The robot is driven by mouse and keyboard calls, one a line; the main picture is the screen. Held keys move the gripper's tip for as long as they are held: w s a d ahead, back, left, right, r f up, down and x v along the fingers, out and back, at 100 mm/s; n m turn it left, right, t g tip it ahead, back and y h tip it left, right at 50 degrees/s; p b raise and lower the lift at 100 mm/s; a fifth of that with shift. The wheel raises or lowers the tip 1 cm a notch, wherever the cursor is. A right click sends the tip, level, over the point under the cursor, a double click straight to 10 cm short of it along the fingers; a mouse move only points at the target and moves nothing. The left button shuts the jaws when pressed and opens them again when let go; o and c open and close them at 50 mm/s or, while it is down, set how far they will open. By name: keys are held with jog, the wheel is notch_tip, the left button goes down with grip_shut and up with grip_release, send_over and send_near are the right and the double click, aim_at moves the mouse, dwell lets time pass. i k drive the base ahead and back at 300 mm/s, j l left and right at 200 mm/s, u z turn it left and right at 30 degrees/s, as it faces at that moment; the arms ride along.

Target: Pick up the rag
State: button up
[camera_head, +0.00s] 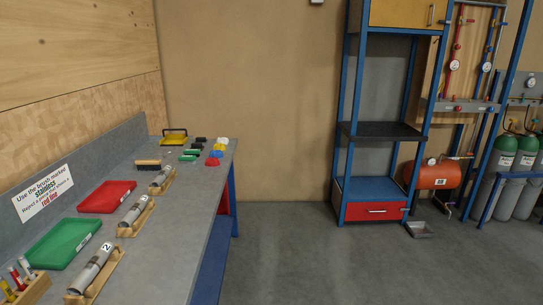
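I cannot pick out the rag with certainty. At the far end of the grey bench (185,222) lie small rounded items: a white one (221,140), a yellow one (219,147), a blue one (215,154) and a red one (212,162). They are too small to tell whether any is cloth. Beside them on the left lie dark and green block-like items (188,154). My gripper is not in view.
A yellow tray (174,132), red tray (107,196) and green tray (62,243) stand on the bench. Metal tubes (94,268) rest in wooden cradles. A blue-framed shelf (372,188) stands against the back wall. Grey floor (320,255) right of the bench is clear.

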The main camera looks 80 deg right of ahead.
aim_at(222, 147)
jog(key=z, duration=2.15)
jog(key=i+l+z, duration=0.1)
jog(key=i+z, duration=0.35)
jog(key=i, duration=0.6)
jog(key=i+l+u, duration=0.1)
jog(key=i+u, duration=0.2)
jog(key=i, duration=0.45)
jog(key=i+l+u, duration=0.3)
jog(key=i, duration=0.4)
jog(key=i+l+u, duration=0.3)
jog(key=i+l, duration=0.15)
jog(key=i, duration=0.2)
jog(key=i+l+u, duration=0.25)
jog(key=i+l, duration=0.35)
jog(key=i+l+u, duration=0.6)
jog(key=l+u, duration=0.15)
jog(key=l, duration=0.2)
